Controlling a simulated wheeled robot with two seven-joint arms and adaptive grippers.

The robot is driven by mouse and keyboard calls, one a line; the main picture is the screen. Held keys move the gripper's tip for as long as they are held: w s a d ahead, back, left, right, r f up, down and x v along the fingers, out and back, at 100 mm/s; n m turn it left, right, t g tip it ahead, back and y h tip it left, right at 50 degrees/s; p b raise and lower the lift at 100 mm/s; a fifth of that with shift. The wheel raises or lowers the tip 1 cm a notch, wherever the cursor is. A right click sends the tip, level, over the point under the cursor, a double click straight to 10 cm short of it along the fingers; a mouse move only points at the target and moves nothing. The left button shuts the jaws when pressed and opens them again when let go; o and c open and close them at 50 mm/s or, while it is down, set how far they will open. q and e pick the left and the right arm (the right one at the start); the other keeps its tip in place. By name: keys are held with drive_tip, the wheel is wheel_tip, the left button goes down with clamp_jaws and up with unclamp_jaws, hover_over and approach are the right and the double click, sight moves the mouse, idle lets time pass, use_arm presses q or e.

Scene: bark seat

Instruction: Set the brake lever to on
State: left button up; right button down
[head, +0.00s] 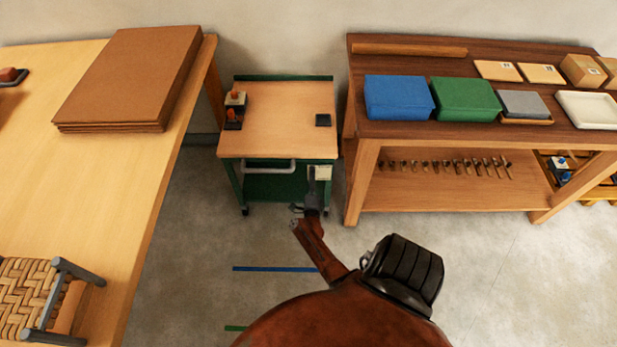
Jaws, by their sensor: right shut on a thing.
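The brake lever (311,181) appears as a thin grey bar at the right front of the green cart (262,187), beside a small pale plate (324,173). It looks roughly upright from here. My right gripper (310,203) is at the lower end of the lever, shut on it; my arm comes up from the bottom of the head view. The gripper is small and dark, and it covers the lever's end. Markings on the plate are too small to read. My left gripper is not in view.
The cart has a wooden top, a pale front handle (268,166) and wheels. A dark wooden workbench (400,144) stands close at its right. A light table (85,195) with brown sheets (130,78) stands at left. The floor between, with a blue line (275,269), is clear.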

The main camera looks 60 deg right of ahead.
drive_tip(key=shift+w, duration=0.15)
drive_tip(key=c, duration=1.4)
unclamp_jaws()
drive_tip(key=shift+o, duration=0.2)
drive_tip(key=v, duration=0.7)
drive_tip(key=shift+a, duration=0.25)
drive_tip(key=shift+f, duration=0.1)
